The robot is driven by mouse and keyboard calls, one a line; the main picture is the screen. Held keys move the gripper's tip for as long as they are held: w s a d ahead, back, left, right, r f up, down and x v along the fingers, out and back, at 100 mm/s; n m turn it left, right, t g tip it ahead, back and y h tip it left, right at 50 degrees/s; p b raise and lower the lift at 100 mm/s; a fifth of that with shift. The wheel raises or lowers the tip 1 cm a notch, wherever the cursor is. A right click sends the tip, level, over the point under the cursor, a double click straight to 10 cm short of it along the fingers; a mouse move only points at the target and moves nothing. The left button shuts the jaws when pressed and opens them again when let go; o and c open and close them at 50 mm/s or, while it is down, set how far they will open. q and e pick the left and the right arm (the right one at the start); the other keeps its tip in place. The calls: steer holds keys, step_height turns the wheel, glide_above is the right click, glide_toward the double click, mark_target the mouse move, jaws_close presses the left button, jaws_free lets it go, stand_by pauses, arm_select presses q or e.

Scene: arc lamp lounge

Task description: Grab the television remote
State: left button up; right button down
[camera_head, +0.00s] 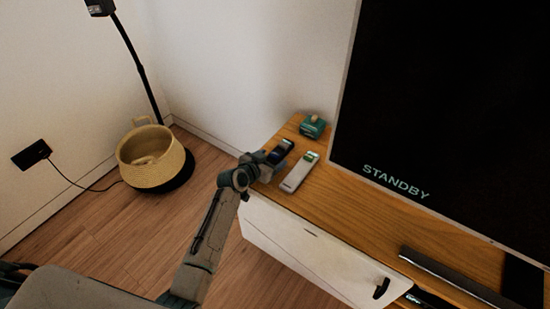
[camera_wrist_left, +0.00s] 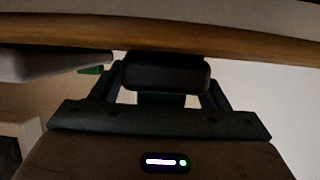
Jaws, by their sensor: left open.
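A dark handset (camera_head: 281,151), which looks like a remote, lies near the front-left edge of the wooden cabinet top. A pale grey handset (camera_head: 296,177) with a green end lies just right of it. I cannot tell for sure which one is the television remote. My left gripper (camera_head: 272,160) is open at the cabinet edge, at the dark handset. In the left wrist view, the dark handset (camera_wrist_left: 165,72) shows between the two open fingers, and the pale handset (camera_wrist_left: 60,64) is off to the left. My right gripper is not in view.
A teal box (camera_head: 312,126) stands at the back of the cabinet top (camera_head: 345,205). A large television (camera_head: 450,100) reading STANDBY stands to the right, with a dark bar (camera_head: 455,276) in front. A woven basket (camera_head: 153,160) and lamp pole (camera_head: 140,70) stand on the left floor.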

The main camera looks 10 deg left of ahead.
arm_select(q)
steer(key=c, duration=1.1)
steer(key=shift+c, duration=0.2)
steer(key=shift+r, duration=0.1)
